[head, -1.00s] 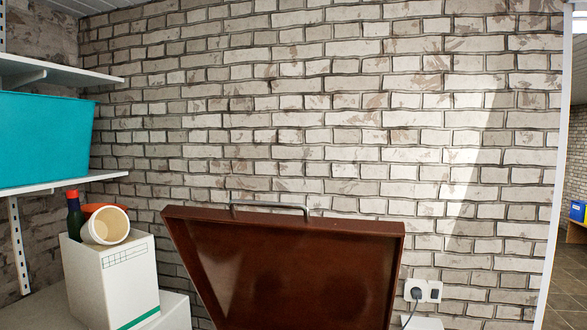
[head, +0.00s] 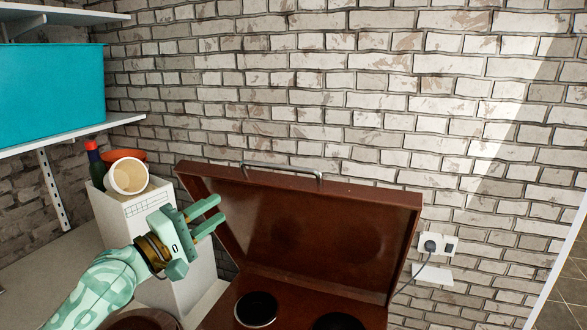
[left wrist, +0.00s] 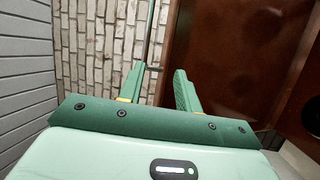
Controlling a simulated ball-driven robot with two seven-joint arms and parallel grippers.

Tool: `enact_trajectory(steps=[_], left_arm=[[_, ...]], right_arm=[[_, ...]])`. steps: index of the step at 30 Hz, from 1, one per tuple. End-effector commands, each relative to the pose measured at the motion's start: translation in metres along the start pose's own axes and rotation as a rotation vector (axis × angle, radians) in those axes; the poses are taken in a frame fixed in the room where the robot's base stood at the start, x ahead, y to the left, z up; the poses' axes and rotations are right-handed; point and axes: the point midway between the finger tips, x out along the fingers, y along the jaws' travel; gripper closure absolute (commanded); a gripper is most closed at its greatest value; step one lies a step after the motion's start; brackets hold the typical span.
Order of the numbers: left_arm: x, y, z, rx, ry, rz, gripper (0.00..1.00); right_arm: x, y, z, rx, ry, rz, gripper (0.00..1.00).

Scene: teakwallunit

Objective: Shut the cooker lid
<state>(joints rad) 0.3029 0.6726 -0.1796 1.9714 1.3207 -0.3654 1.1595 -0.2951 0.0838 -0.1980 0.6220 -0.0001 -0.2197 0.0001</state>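The brown cooker lid (head: 318,222) stands open and tilted back near the brick wall, with a metal handle (head: 281,170) along its top edge. Below it the cooker (head: 285,300) shows two dark hot plates. My left gripper (head: 213,215) is open and empty, at the left edge of the lid in the head view; whether it touches cannot be told. In the left wrist view its two fingers (left wrist: 160,85) are apart, with the brown lid (left wrist: 225,50) ahead and to the right. My right gripper is not in view.
A white box (head: 170,225) with a cream cup (head: 130,177) and a bottle (head: 95,165) stands left, behind my left arm. A teal bin (head: 50,95) sits on a shelf above. A plugged socket (head: 436,243) is on the wall at right.

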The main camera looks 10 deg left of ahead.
Motion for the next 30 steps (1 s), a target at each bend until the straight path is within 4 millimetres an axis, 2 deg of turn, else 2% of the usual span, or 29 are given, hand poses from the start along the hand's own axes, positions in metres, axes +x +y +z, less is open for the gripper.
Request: enact_trajectory(steps=[1, 3, 7, 11, 15, 21, 25, 30], left_arm=[[0.001, 0.012, 0.004, -0.014, -0.017, 0.016, 0.66], [0.003, 0.021, 0.008, -0.028, -0.030, 0.030, 0.66], [0.018, 0.024, 0.009, -0.035, -0.032, 0.035, 0.66], [0.046, 0.025, 0.009, -0.034, -0.031, 0.035, 0.66], [0.084, 0.026, 0.011, -0.034, -0.031, 0.035, 0.66], [0.130, 0.025, 0.012, -0.032, -0.030, 0.031, 0.66], [0.150, 0.025, 0.012, -0.032, -0.030, 0.032, 0.66], [0.162, 0.025, 0.013, -0.030, -0.030, 0.030, 0.66]], right_arm=[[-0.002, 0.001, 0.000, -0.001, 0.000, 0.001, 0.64], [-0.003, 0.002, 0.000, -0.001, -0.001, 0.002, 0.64], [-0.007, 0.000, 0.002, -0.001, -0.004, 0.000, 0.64], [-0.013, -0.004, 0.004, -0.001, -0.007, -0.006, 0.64], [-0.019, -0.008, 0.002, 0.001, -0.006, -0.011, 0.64], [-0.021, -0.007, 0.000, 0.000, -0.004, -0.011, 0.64], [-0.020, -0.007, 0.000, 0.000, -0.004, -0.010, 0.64], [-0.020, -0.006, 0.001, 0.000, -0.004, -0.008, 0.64]])
